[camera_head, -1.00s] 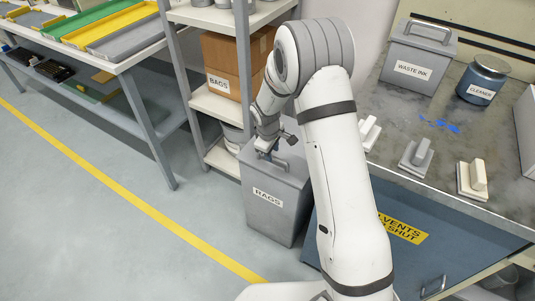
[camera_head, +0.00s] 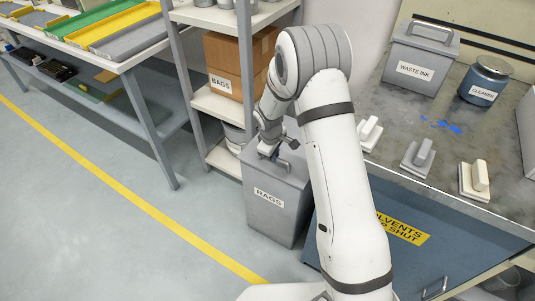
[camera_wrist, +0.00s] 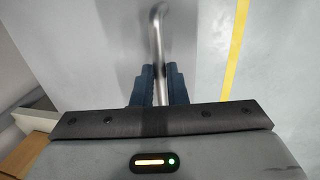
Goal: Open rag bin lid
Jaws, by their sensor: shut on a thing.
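The rag bin (camera_head: 277,203) is a grey box labelled "RAGS" that stands on the floor beside the workbench. Its lid (camera_head: 292,170) has a metal bar handle and looks closed in the head view. My gripper (camera_head: 268,152) is at the handle on top of the bin, partly hidden by my own arm. In the wrist view my gripper (camera_wrist: 160,88) has its two dark blue fingers on either side of the metal handle (camera_wrist: 158,40), shut on it. The lid (camera_wrist: 95,45) fills much of that view as a plain grey surface.
A shelf with a "BAGS" carton (camera_head: 229,82) stands close behind the bin. The workbench (camera_head: 395,108) at right holds a "WASTE INK" box (camera_head: 418,68), a cleaner jar (camera_head: 484,80) and several handled blocks. Open floor with a yellow line (camera_head: 150,206) lies at left.

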